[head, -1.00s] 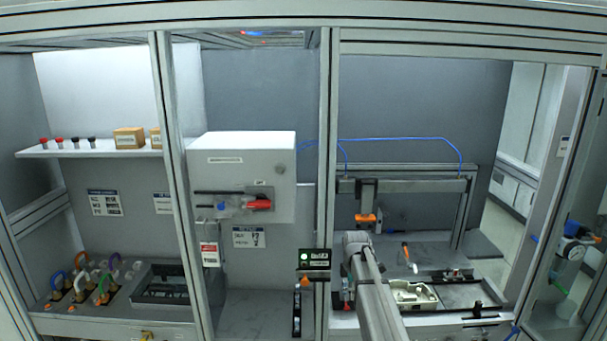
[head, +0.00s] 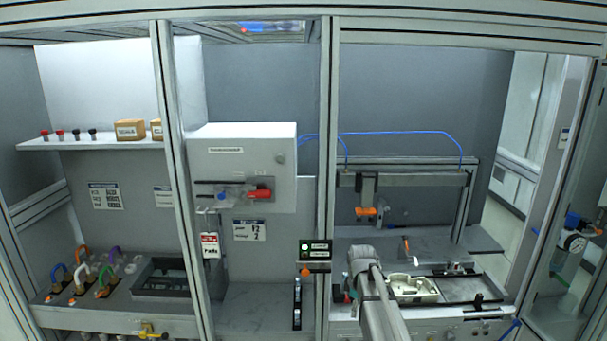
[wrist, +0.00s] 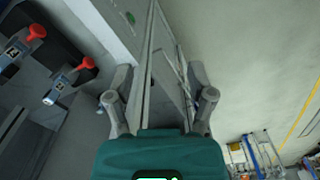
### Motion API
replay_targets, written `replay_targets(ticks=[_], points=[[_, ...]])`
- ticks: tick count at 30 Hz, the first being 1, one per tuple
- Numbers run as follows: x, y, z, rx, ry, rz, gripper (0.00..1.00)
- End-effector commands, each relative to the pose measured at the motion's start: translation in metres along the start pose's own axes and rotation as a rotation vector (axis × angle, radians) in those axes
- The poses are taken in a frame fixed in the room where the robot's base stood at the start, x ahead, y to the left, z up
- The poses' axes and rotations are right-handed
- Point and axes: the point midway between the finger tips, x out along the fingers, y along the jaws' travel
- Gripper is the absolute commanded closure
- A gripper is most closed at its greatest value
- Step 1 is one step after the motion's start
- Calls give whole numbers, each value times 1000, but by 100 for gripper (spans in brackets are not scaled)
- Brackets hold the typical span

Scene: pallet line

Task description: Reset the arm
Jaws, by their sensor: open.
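My gripper (wrist: 160,98) shows in the wrist view with its two grey fingers spread apart and nothing between them. Its dark green body fills the bottom middle of that view. Beyond the fingers are a pale frame post and a light wall or floor surface, and no object touches the fingers. In the head view my arm rises from the bottom edge, right of centre, in front of the right-hand bay. My fingers cannot be made out there.
Two red knobs (wrist: 87,62) with tags show left in the wrist view. In the head view, a white cabinet with a red handle (head: 259,194) hangs in the middle bay. A pale tray (head: 413,288) lies right of my arm. Frame posts (head: 324,150) divide the bays.

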Motion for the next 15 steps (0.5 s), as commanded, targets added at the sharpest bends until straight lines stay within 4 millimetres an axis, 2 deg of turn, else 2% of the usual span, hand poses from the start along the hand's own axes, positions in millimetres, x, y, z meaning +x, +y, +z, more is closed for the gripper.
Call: replay_targets(ticks=[1, 15], points=[[9, -18, 8, 58, 0, 0, 30], [51, -128, 61, 713, -1, 0, 30]])
